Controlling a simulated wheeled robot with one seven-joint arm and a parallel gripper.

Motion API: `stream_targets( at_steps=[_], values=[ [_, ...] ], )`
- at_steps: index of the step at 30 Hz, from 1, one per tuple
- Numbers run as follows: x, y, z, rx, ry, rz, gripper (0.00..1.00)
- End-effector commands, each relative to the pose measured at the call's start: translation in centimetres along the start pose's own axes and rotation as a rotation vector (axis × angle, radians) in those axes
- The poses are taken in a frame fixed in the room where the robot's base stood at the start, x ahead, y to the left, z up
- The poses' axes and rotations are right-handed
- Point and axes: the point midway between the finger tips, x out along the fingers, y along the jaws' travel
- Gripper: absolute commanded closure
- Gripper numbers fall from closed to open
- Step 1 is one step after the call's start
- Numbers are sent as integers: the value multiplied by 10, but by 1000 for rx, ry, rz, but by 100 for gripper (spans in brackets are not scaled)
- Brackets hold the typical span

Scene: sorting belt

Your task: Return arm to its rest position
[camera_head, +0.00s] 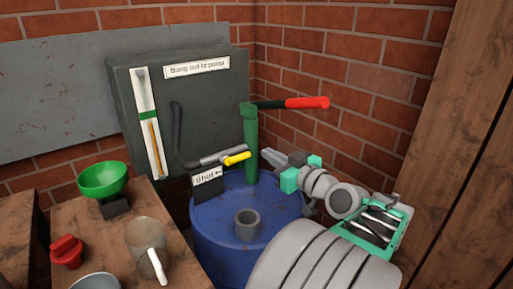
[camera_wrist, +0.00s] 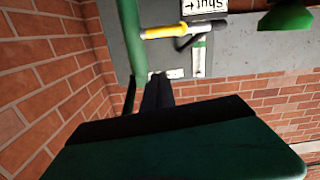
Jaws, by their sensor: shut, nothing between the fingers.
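My gripper (camera_head: 266,154) is over the right side of the blue drum (camera_head: 215,225), just right of the green pump post (camera_head: 250,140) in the picture. Its fingers are shut and empty. They also show shut in the wrist view (camera_wrist: 157,90), beside the green post (camera_wrist: 132,35). My arm reaches in from the lower right, bent in front of the drum. The yellow-handled lever (camera_head: 237,158) is left of the gripper, near the "Shut" sign (camera_head: 207,178), and it shows in the wrist view (camera_wrist: 165,32). I cannot tell whether the fingers touch the post.
A red-handled lever (camera_head: 305,103) sticks out from the post above my gripper. A grey cabinet (camera_head: 200,110) stands behind. A wooden bench (camera_head: 85,225) at left holds a green funnel (camera_head: 103,180), a red cap (camera_head: 67,250) and a jug (camera_head: 146,245). Wooden boards (camera_head: 465,130) stand right.

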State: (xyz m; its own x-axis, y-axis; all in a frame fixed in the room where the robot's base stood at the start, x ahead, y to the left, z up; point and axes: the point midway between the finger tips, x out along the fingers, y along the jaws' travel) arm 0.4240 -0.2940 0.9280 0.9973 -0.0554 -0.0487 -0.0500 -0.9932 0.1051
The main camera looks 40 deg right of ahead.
Motion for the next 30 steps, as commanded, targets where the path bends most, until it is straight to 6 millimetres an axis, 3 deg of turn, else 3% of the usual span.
stream_targets(
  at_steps=[4,7,11,14,18,21,27,30],
  values=[
    [-2,-3,-2,0,-8,-7,100],
    [16,-28,-10,10,-80,-62,100],
    [47,-101,-20,40,-309,-188,100],
    [48,-164,-23,54,-531,-258,100],
    [16,-232,-34,53,-819,-282,100],
    [-22,-265,-49,44,-996,-252,100],
    [-86,-288,-67,43,-1205,-149,100],
    [-96,-287,-66,47,-1234,-123,100]
  ],
)
